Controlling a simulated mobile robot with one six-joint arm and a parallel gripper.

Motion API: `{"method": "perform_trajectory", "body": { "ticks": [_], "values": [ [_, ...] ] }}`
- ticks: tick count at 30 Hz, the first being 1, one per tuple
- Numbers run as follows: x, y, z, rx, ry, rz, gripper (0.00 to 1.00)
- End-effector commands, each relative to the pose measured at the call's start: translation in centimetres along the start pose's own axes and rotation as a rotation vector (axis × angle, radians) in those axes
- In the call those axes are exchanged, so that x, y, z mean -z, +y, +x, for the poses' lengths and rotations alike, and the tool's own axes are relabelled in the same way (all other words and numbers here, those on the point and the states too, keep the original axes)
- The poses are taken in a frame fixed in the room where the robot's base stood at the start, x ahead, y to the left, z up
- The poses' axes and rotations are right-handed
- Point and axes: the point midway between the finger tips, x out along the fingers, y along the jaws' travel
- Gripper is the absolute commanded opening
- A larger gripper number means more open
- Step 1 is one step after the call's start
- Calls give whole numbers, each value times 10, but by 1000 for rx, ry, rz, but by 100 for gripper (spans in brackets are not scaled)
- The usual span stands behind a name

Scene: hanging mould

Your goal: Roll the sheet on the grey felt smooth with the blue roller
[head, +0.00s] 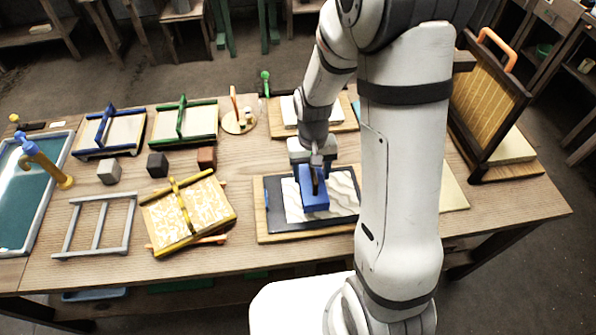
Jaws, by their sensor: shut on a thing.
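The sheet (343,191), pale with wavy grey lines, lies on the dark grey felt (274,202), which rests on a wooden board (295,237) at the front middle of the table. The blue roller (314,200) is on or just over the left-middle part of the sheet; I cannot tell whether it touches. My gripper (315,168) is above the roller, shut on its dark handle. My arm hides the right end of the felt and part of the board.
A yellow frame with a patterned sheet (188,212) and a grey frame (97,226) lie left. Grey, black and brown blocks sit behind them. A tall framed screen with an orange handle (492,95) stands tilted at right.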

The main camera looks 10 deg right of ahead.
Motion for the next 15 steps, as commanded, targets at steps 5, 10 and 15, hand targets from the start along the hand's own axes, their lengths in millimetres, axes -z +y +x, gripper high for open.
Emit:
{"method": "perform_trajectory", "body": {
  "ticks": [5,10,15],
  "values": [
    [0,26,-1,0,0,4,40],
    [0,50,-1,0,0,3,40],
    [0,74,-1,1,-1,5,40]
  ]
}}
